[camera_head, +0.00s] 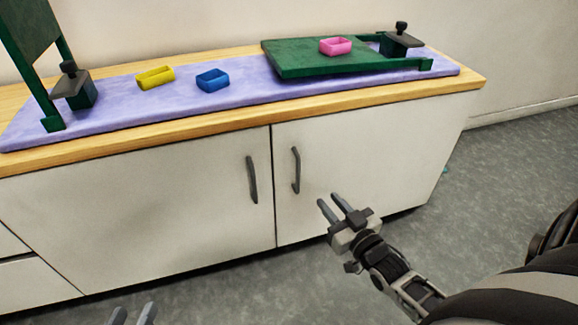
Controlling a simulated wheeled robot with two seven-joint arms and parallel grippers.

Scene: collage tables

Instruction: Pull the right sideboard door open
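The right sideboard door (365,155) is a white panel, shut flush with the front. Its dark vertical handle (296,170) is near its left edge. My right gripper (331,204) is in front of this door, to the right of and a little below the handle. Its two fingers are apart with nothing between them, and it does not touch the handle. My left gripper (133,315) shows only its fingertips at the bottom edge. They are apart, with nothing seen between them.
The left door (160,205) is shut, with its own handle (252,180).

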